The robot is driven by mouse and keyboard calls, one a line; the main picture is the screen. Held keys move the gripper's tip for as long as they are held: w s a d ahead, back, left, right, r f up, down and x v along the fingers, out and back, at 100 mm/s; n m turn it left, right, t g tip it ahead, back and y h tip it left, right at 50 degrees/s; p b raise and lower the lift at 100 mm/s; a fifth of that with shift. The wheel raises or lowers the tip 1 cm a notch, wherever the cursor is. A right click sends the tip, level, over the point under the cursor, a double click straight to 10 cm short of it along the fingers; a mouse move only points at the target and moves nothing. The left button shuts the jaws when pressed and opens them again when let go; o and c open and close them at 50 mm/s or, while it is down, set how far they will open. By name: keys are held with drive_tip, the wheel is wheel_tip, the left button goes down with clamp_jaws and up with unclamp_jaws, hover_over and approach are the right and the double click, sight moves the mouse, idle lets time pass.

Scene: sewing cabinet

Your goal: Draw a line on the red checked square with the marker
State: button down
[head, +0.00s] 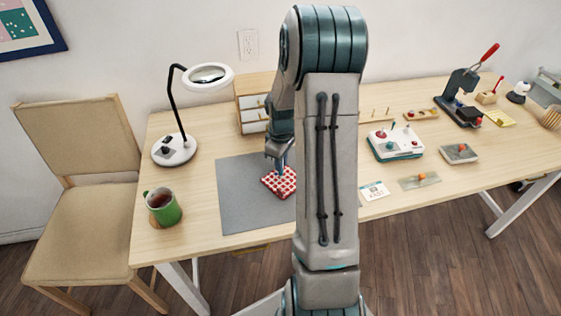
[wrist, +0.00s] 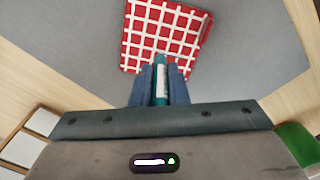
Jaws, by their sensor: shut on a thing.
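The red checked square (head: 277,184) lies on the grey mat (head: 240,203), left of my arm in the head view. It also shows at the top of the wrist view (wrist: 157,27). My gripper (head: 277,160) is over its upper edge. In the wrist view my gripper (wrist: 160,80) is shut on a teal marker (wrist: 161,82) with a pale label, between its two blue fingers. The marker's end overlaps the near edge of the square; I cannot tell whether it touches. No drawn line is visible on the square.
A green mug (head: 163,209) and a magnifier lamp (head: 176,150) stand left of the mat. A small drawer cabinet (head: 252,106) is behind it. A teal and white device (head: 396,144) stands to the right. The mat's left part is clear.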

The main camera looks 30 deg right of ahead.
drive_tip(key=shift+w+d+f, duration=0.1)
drive_tip(key=shift+w+d, duration=0.1)
drive_tip(key=shift+d, duration=0.8)
drive_tip(key=shift+w+d, duration=0.2)
drive_tip(key=shift+d, duration=0.75)
idle(1.9)
drive_tip(key=shift+r+p, duration=0.25)
drive_tip(key=shift+p, duration=0.1)
drive_tip(key=shift+f, duration=0.2)
idle(1.3)
drive_tip(key=shift+s+a+b, duration=0.25)
drive_tip(key=shift+a+b, duration=0.15)
drive_tip(key=shift+a, duration=0.75)
idle(1.2)
